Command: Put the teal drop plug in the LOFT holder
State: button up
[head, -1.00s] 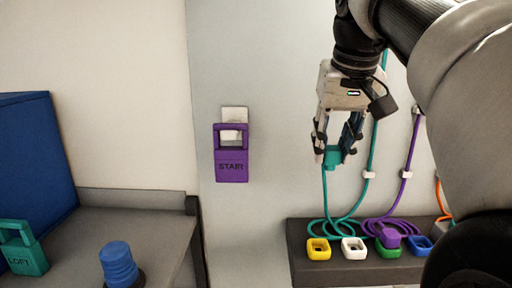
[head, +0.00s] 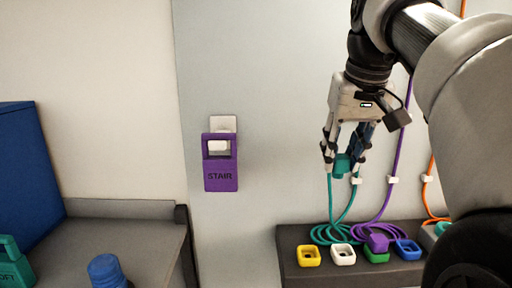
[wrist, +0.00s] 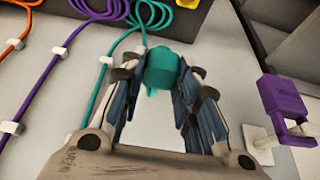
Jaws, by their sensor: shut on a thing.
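My gripper (head: 345,163) is shut on the teal drop plug (head: 342,165) and holds it in the air in front of the wall, above the dark ledge. In the wrist view the teal plug (wrist: 161,68) sits between the fingertips. A teal cord runs down from the plug to coils on the ledge. The teal LOFT holder (head: 12,262) stands on the grey desk at the far left, partly cut off by the picture's edge. Only the end of its lettering shows.
A purple STAIR holder (head: 220,175) hangs on the wall between my gripper and the desk (head: 140,240). A blue cylinder (head: 106,271) stands near the LOFT holder, with a blue panel (head: 25,175) behind. The dark ledge (head: 300,240) carries coloured sockets, a purple plug and coiled cords.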

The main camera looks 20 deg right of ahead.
jog(key=s+d+p, duration=0.1)
jog(key=s+d, duration=0.3)
jog(key=d, duration=1)
jog(key=s+d+p, duration=0.1)
jog(key=s+d, duration=0.3)
jog(key=d, duration=1)
jog(key=shift+d, duration=0.15)
dwell(0.3)
